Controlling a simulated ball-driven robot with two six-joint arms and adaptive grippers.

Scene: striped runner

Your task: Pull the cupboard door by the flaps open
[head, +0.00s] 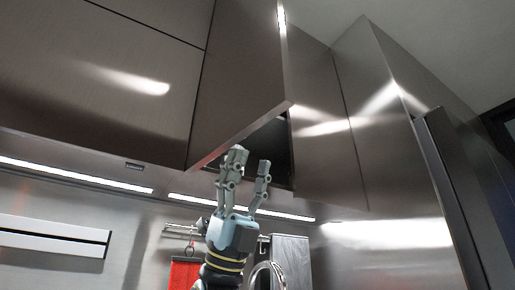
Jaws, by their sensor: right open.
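The cupboard door (240,75) beside the flaps is a dark brushed-metal panel. It stands partly open, swung out toward me, with its free edge on the right. A strip of the dark cupboard inside (272,150) shows below and behind it. The flaps (95,75) are wide metal panels to its left and are shut. My right gripper (251,164) points up just under the door's lower edge, its fingers apart with nothing between them. I cannot tell whether a finger touches the door. My left gripper is not in view.
A shut cupboard door (325,130) is right of the opening, and a tall metal cabinet (400,140) stands farther right. Light strips (75,174) run under the cupboards.

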